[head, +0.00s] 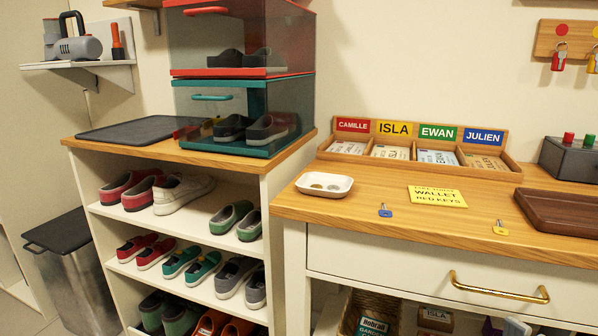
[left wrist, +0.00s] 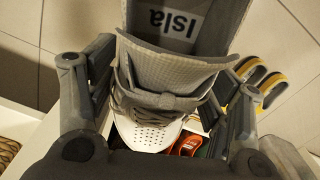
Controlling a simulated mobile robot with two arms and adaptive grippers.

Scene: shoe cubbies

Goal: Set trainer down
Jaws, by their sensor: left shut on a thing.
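A grey and white trainer (left wrist: 160,98) fills the middle of the left wrist view. It has grey laces, a perforated white toe and a label reading "Isla" inside, upside down in the picture. My left gripper (left wrist: 155,110) is shut on it, with one finger on each side. Neither gripper shows in the head view. A white trainer (head: 183,194) sits on the top shelf of the shoe rack (head: 190,158), beside a red and dark pair (head: 130,188). My right gripper is in neither view.
Grey-green shoes (head: 235,220) stand on the top shelf's right; the lower shelves hold several pairs. Drawer boxes (head: 240,105) and a dark mat (head: 142,130) sit on the rack. Yellow-trimmed shoes (left wrist: 262,82) lie on the tiled floor; an orange shoe (left wrist: 187,146) is below the trainer.

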